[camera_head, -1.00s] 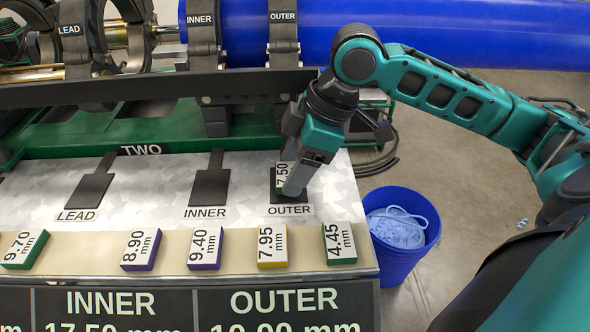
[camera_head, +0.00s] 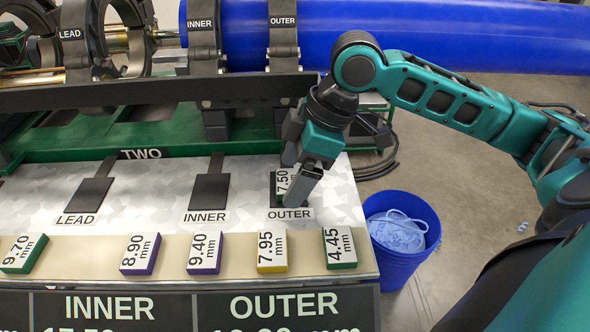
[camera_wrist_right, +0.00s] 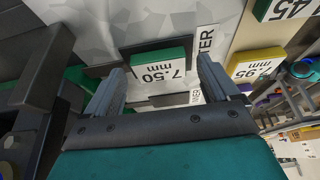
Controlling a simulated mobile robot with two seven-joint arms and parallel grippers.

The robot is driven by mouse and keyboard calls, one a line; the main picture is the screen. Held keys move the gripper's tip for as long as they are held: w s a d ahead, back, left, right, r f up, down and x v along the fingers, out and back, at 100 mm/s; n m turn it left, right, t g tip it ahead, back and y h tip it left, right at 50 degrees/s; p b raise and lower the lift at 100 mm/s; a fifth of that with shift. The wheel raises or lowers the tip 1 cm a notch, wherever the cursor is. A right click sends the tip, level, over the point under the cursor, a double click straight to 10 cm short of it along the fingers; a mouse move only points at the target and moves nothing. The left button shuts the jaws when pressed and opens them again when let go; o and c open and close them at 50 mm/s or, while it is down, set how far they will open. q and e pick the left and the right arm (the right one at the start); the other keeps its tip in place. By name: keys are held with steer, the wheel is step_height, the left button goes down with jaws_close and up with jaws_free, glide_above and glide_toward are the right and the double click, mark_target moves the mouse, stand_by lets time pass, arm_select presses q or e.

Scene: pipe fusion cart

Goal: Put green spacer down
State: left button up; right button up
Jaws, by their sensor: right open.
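The green spacer (camera_head: 281,183), with a white 7.50 mm label, is at the black OUTER pad (camera_head: 274,205) on the metal plate. It also shows in the right wrist view (camera_wrist_right: 160,68). My right gripper (camera_head: 288,196) is low over this pad, and its near finger hides part of the spacer. In the right wrist view my right gripper (camera_wrist_right: 158,76) is open, with its fingers spread on either side of the spacer and a gap visible beside it. My left gripper is not in view.
A front ledge holds the 7.95 mm yellow spacer (camera_head: 272,251), the 4.45 mm green spacer (camera_head: 340,248) and several others. The LEAD pad (camera_head: 89,195) and INNER pad (camera_head: 209,191) are bare. A blue bin (camera_head: 397,264) stands right of the cart. A blue pipe (camera_head: 420,35) crosses behind.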

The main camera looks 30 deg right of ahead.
steer(key=p+v, duration=0.3)
steer(key=v, duration=0.9)
steer(key=shift+a, duration=0.1)
